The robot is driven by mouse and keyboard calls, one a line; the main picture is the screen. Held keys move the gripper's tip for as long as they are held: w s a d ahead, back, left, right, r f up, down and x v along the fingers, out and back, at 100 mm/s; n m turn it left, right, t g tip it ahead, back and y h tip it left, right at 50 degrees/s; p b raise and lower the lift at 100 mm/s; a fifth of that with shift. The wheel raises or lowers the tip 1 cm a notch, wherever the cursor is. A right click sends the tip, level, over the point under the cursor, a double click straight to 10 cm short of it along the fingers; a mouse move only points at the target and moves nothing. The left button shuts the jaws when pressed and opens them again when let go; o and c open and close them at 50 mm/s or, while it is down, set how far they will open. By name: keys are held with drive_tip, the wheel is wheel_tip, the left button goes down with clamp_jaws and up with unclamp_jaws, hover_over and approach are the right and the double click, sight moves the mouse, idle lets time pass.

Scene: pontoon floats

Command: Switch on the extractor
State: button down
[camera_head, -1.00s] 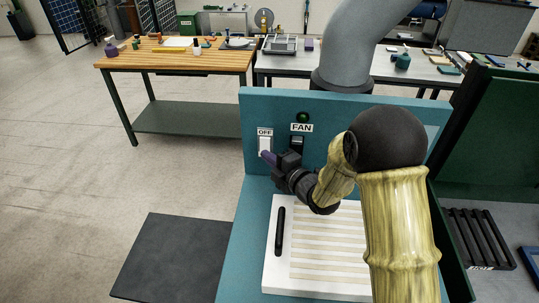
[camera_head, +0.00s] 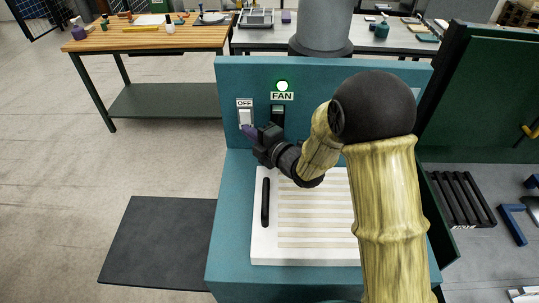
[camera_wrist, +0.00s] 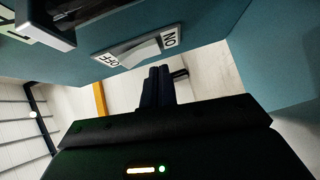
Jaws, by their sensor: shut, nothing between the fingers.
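The extractor is a teal bench with a back panel (camera_head: 400,90) and a thick grey duct (camera_head: 325,30). A white rocker switch (camera_head: 245,117) is on the panel, with OFF above it. In the wrist view the switch plate (camera_wrist: 140,46) shows both OFF and ON. A round lamp (camera_head: 282,86) above the FAN label (camera_head: 282,96) glows bright green-white. My gripper (camera_head: 248,130) is shut and empty, its tips at the lower end of the switch. I cannot tell whether they touch it. In the wrist view the fingers (camera_wrist: 158,84) are just below the plate.
A black fitting (camera_head: 277,115) is on the panel right of the switch, close to my gripper. A white slatted board (camera_head: 310,255) with a black handle (camera_head: 265,202) lies on the bench. A dark mat (camera_head: 155,240) is on the floor at left. A wooden table (camera_head: 150,38) stands behind.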

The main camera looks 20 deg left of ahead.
drive_tip(key=s+d+b, duration=0.1)
drive_tip(key=s+d, duration=0.1)
drive_tip(key=d, duration=0.1)
drive_tip(key=s+d+f+b, duration=0.1)
drive_tip(key=s+d+b, duration=0.1)
drive_tip(key=d, duration=0.1)
drive_tip(key=s+d+b, duration=0.2)
drive_tip(key=d, duration=0.2)
drive_tip(key=shift+s+d+f, duration=0.1)
drive_tip(key=shift+s+f, duration=0.15)
drive_tip(key=shift+r, duration=0.1)
